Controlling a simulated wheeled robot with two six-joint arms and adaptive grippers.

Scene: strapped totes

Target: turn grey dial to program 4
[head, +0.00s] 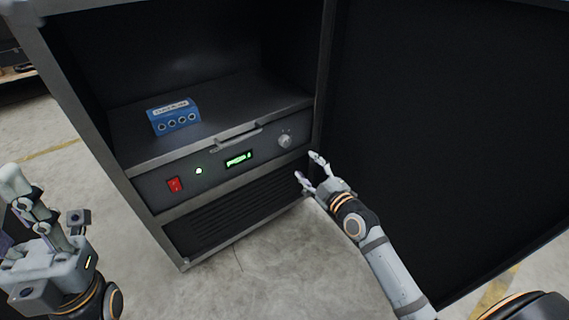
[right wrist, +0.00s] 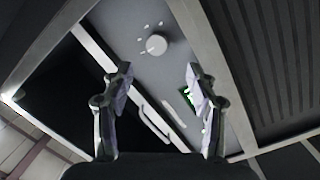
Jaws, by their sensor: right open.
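The grey dial (head: 285,141) is a round knob at the right end of the front panel (head: 215,186), with small marks around it. In the right wrist view the dial (right wrist: 156,44) lies ahead, in line with the gap between my fingers. My right gripper (head: 307,166) is open and empty, just below and right of the dial, apart from it. The green display (head: 239,160) is lit left of the dial; its text is too small to read surely. My left gripper (head: 38,208) is at the far left, away from the panel; its jaws are unclear.
A bar handle (head: 238,136) sticks out above the display. A blue block (head: 173,117) stands on the shelf. A large dark door (head: 440,120) stands open at the right, close to my right arm.

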